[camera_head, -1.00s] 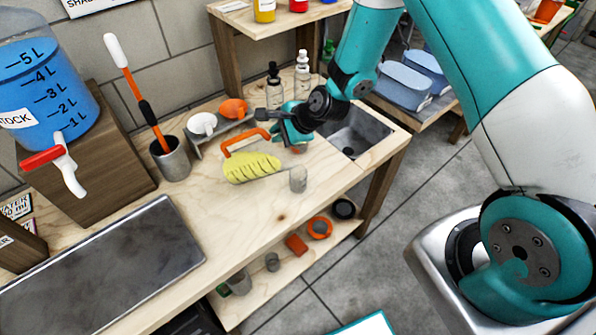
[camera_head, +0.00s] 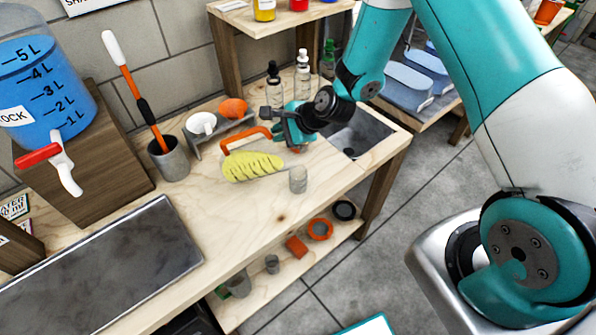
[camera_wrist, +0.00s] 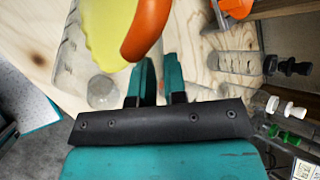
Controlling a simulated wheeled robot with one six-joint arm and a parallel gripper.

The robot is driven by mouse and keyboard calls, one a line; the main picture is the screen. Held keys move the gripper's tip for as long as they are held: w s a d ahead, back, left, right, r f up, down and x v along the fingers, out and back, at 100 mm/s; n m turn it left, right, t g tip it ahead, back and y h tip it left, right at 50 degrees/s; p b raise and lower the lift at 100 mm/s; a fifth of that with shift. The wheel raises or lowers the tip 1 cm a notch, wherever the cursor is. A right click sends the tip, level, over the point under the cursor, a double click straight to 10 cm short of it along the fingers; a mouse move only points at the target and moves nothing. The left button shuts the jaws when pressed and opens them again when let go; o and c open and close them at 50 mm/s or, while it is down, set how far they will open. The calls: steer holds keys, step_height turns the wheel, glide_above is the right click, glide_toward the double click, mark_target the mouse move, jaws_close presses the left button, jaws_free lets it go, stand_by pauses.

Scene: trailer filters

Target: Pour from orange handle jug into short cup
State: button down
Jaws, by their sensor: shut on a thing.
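The jug with the orange handle (camera_head: 240,139) is tipped on its side above the bench, with lumpy yellow contents (camera_head: 252,167) inside. My gripper (camera_head: 284,127) is shut on the handle, to the right of the jug's body. The wrist view shows the orange handle (camera_wrist: 148,28) just beyond the fingers (camera_wrist: 160,75), with the yellow contents (camera_wrist: 105,30) and clear wall beside it. The short cup (camera_head: 298,180), clear and round, stands upright on the bench, right of and in front of the jug. Whether anything is in the cup is not clear.
A grey tool pot (camera_head: 170,162) and a small rack with a white cup (camera_head: 201,124) stand to the left. Dropper bottles (camera_head: 302,72) and a sink (camera_head: 360,135) are behind and right. The front bench edge is clear.

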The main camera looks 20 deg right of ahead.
steer(key=shift+s+d+r+t+y+b, duration=0.15)
steer(key=shift+d+t+y+b, duration=0.35)
steer(key=shift+b, duration=0.85)
stand_by(4.8)
steer(key=shift+a, duration=0.15)
